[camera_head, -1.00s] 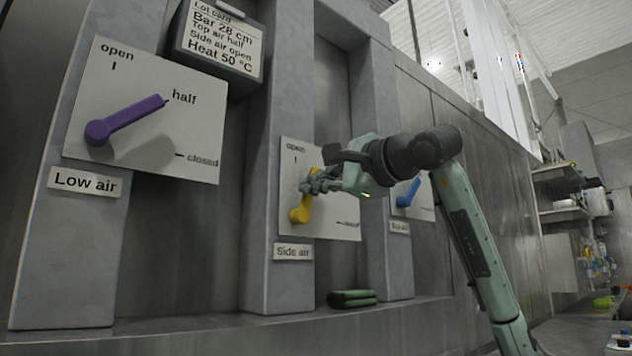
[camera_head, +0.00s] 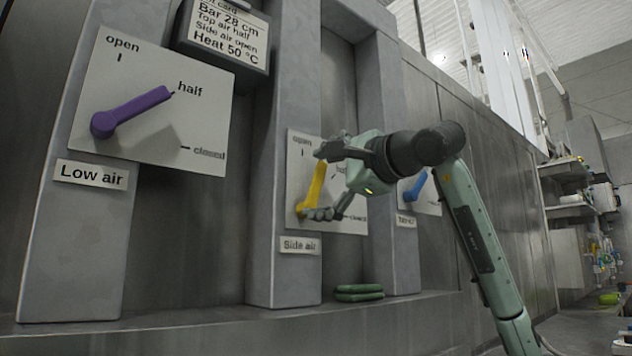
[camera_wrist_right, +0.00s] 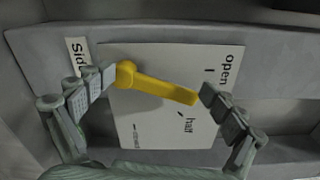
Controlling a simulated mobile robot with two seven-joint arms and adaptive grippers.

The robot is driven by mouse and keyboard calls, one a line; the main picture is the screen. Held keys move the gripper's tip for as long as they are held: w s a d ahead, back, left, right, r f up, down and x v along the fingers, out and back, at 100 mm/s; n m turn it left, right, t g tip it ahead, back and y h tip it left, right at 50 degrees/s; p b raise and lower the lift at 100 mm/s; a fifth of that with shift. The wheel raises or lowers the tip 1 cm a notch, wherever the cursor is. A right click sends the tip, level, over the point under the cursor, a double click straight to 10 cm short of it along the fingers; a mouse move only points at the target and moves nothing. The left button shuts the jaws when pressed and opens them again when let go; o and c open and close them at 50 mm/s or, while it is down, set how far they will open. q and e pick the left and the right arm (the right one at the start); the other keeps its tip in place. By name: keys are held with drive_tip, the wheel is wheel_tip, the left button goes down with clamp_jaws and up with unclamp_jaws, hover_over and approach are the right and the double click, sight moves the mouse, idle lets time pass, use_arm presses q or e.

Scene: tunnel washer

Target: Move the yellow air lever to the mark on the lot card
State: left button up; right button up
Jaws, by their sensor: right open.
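The yellow air lever (camera_head: 314,188) is on the Side air plate (camera_head: 349,219). It points up and slightly right, between the open and half marks. It also shows in the right wrist view (camera_wrist_right: 160,86), its tip between those marks. My right gripper (camera_head: 319,183) is open in front of the lever; in the wrist view (camera_wrist_right: 158,82) one fingertip is by the pivot, the other by the tip. Whether either touches cannot be told. The lot card (camera_head: 226,36) reads "Side air open"; its top edge is cut off. My left gripper is not in view.
A purple lever (camera_head: 133,111) on the Low air plate (camera_head: 199,95) points to half. A blue lever (camera_head: 416,187) is behind my right gripper, its plate partly hidden. Folded green cloths (camera_head: 359,292) lie on the ledge below. Grey pillars stand between the recesses.

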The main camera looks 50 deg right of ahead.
drive_tip(key=shift+s, duration=0.15)
drive_tip(key=v, duration=1.1)
drive_tip(key=shift+s+a, duration=0.2)
drive_tip(key=shift+s, duration=0.2)
